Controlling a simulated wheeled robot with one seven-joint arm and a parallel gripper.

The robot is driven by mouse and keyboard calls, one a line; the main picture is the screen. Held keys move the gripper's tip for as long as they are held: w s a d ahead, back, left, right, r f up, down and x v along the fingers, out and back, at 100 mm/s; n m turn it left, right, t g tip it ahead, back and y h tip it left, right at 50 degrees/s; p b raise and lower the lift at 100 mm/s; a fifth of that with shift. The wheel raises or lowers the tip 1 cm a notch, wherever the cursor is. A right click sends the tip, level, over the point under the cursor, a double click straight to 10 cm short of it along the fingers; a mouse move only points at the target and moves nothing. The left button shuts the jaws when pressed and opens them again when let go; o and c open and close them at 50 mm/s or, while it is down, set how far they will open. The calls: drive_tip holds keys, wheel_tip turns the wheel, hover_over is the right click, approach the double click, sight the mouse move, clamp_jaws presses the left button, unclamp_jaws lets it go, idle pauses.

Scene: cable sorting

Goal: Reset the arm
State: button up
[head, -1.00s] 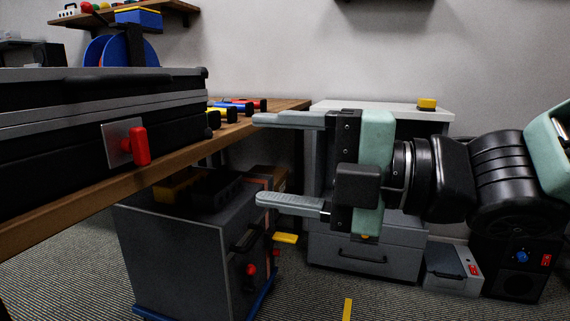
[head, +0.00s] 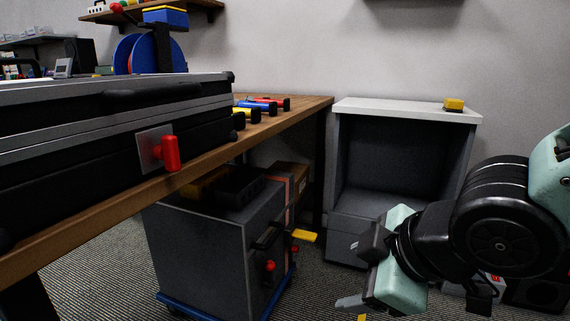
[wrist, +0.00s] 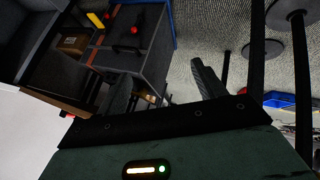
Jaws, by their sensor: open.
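My gripper (head: 350,275) is at the lower right of the head view, angled down and to the left, in front of the open grey cabinet (head: 385,160). Its fingers are apart and nothing is between them. In the wrist view my gripper (wrist: 160,82) shows its two dark fingers spread over the floor and the grey wheeled cart (wrist: 145,50). The same cart (head: 215,250) stands under the workbench in the head view. My gripper touches nothing that I can see.
The wooden workbench (head: 100,207) on the left holds a black case (head: 100,120), a blue cable reel (head: 130,53) and several coloured tools (head: 262,104). A yellow block (head: 453,104) sits on the cabinet. A cardboard box (head: 292,175) is behind the cart.

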drive_tip(key=s+d+f+m+g+h+p, duration=0.1)
drive_tip(key=s+d+m+g+h+p, duration=0.1)
drive_tip(key=s+m+g, duration=0.3)
drive_tip(key=s+d+f+m+g+h+p, duration=0.1)
drive_tip(key=s+d+f+m+g+h, duration=0.1)
drive_tip(key=s, duration=0.5)
wheel_tip(320, 180, up, 37)
drive_tip(key=p, duration=3.6)
drive_tip(key=shift+f, duration=0.15)
drive_tip(key=shift+w, duration=0.1)
